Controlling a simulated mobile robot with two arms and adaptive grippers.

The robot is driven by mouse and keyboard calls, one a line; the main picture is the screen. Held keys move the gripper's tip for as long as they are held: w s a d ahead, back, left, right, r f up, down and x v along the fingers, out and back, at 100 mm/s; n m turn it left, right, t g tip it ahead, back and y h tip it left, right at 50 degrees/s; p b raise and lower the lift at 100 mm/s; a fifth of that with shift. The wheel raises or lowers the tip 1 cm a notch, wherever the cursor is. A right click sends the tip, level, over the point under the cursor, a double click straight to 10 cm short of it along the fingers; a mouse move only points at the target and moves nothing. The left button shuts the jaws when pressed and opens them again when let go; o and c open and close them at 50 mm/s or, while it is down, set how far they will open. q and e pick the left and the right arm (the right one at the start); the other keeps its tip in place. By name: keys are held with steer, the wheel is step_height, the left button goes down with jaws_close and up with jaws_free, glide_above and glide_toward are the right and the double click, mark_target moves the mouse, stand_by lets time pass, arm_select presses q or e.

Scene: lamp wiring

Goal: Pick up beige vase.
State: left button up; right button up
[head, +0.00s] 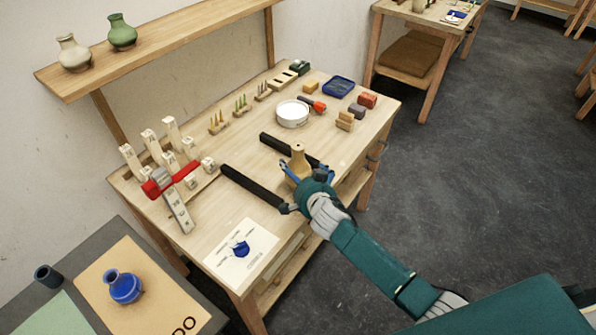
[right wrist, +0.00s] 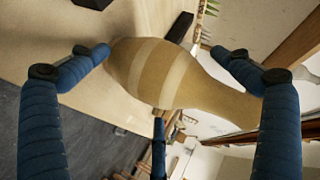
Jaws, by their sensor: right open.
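A tan-beige vase (head: 298,160) with a narrow neck stands on the wooden workbench, between two black bars. My right gripper (head: 303,178) is at this vase, its blue fingers open around the lower body. In the right wrist view the vase (right wrist: 165,75), with paler bands, lies between the spread fingers (right wrist: 160,62); I cannot tell whether any finger touches it. A paler cream vase (head: 73,53) stands on the wall shelf beside a green vase (head: 122,32). My left gripper is not in view.
The black bars (head: 255,188) flank the vase on the bench (head: 215,215). Wooden blocks with a red part (head: 170,180) stand at left. A white round dish (head: 292,113) and a blue tray (head: 338,87) lie further back. A blue vase (head: 124,287) stands on the lower-left table.

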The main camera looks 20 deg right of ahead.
steer(key=c, duration=1.5)
steer(key=shift+r, duration=0.15)
steer(key=c, duration=0.4)
steer(key=shift+o, duration=0.2)
